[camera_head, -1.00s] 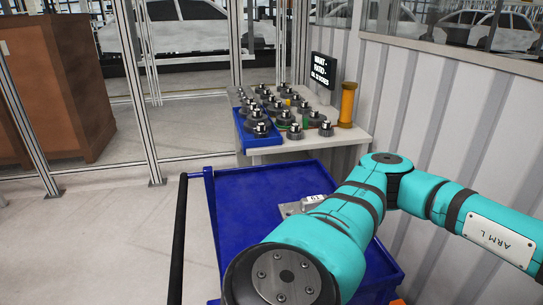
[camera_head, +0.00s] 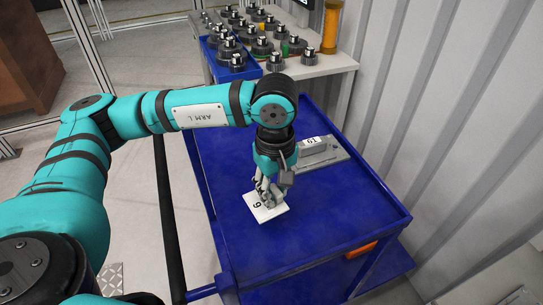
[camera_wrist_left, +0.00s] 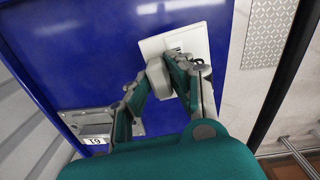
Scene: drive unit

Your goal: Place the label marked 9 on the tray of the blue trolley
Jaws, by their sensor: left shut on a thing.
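My left gripper (camera_head: 268,190) points down over the tray of the blue trolley (camera_head: 330,225). It is shut on a white square label (camera_head: 266,210) with a black 9 on it; the label also shows in the left wrist view (camera_wrist_left: 205,40). The label is at or just above the tray surface; I cannot tell whether it touches. In the left wrist view the gripper fingers (camera_wrist_left: 178,78) partly cover the label. My right gripper is not in view.
A grey metal holder (camera_head: 325,155) with a small tag marked 19 (camera_head: 311,141) lies on the tray behind the gripper. A table beyond holds several dark geared parts (camera_head: 262,45) and an orange cylinder (camera_head: 331,25). A corrugated wall (camera_head: 440,120) stands at the right. The tray's front right is clear.

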